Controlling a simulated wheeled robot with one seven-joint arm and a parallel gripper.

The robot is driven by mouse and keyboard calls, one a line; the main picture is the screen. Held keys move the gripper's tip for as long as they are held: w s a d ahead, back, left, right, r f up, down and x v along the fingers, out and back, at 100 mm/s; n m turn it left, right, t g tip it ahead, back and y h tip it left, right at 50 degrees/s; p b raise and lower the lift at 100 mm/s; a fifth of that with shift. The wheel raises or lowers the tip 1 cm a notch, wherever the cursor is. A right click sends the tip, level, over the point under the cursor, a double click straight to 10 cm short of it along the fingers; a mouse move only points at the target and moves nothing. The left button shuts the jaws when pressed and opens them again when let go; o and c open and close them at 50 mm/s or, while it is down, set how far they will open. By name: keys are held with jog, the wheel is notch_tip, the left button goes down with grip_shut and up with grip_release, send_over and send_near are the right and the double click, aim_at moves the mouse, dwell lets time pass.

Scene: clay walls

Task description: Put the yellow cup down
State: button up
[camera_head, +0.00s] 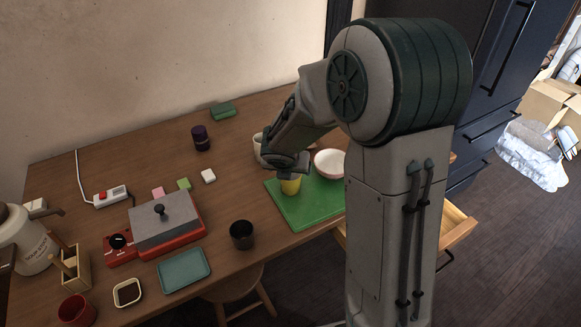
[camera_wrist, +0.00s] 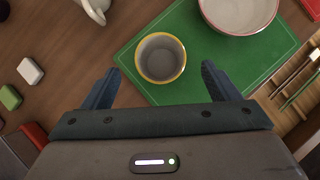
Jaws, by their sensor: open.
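The yellow cup (camera_wrist: 161,57) stands upright on the green cutting board (camera_wrist: 205,65) in the wrist view, its grey inside facing the camera. In the head view the yellow cup (camera_head: 291,186) shows just below my gripper (camera_head: 287,172), on the green board (camera_head: 310,211). In the wrist view my gripper (camera_wrist: 160,88) is open, with one finger to the left and one to the right of the cup. I see space between the cup and each finger.
A white bowl with a red rim (camera_head: 329,163) stands on the board to the right of the cup. A pale mug (camera_head: 259,146) stands behind my gripper. A dark cup (camera_head: 242,235) is near the table's front edge. Bare wood lies between the board and the purple jar (camera_head: 200,138).

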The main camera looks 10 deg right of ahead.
jog(key=s+d+r+m+g+h+p, duration=0.1)
jog(key=s+d+r+m, duration=0.1)
jog(key=s+r+m, duration=0.5)
jog(key=s+d+r+m+g, duration=0.1)
jog(key=s+d+r+m, duration=0.2)
jog(key=s+m, duration=0.45)
jog(key=s+a+r+m+g+y, duration=0.1)
jog(key=s+a+r+m+y, duration=0.1)
jog(key=s+m, duration=0.8)
jog(key=a+m+y, duration=0.1)
jog(key=m, duration=0.6)
jog(key=shift+r+g, duration=0.15)
jog(key=shift+g, duration=0.25)
jog(key=shift+s+m, duration=0.1)
jog(key=shift+m, duration=0.15)
